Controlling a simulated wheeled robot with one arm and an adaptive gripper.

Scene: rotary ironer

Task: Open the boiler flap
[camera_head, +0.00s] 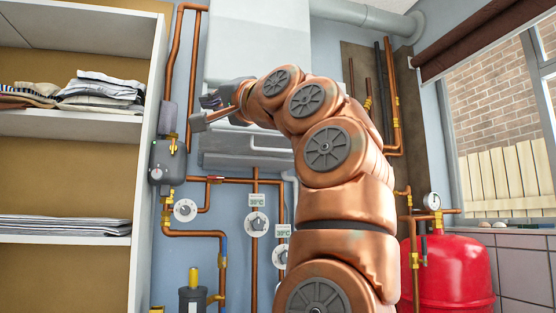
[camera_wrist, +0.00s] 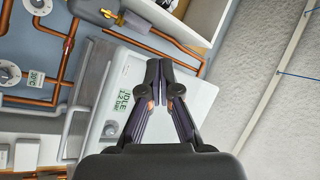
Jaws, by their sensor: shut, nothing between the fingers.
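The white boiler (camera_head: 258,45) hangs on the wall behind my arm. Its grey lower part (camera_head: 225,160) has a pale bar (camera_head: 268,150) along it, partly hidden by my arm. I cannot clearly tell the flap's outline or whether it is open. In the wrist view, the boiler's white face (camera_wrist: 150,62) carries a small display (camera_wrist: 119,104) reading IDLE. The pale bar also shows there (camera_wrist: 80,125), left of the display. My gripper (camera_wrist: 164,78) is shut and empty in front of the white face; touching is not clear. In the head view, my gripper (camera_head: 204,112) is left of the boiler's middle.
Copper pipes (camera_head: 225,181) with dials (camera_head: 257,224) run below the boiler. A shelf with folded cloths (camera_head: 100,93) stands at left. A grey pump-like box (camera_head: 168,162) is beside it. A red tank (camera_head: 450,274) and a window (camera_head: 505,120) are at right.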

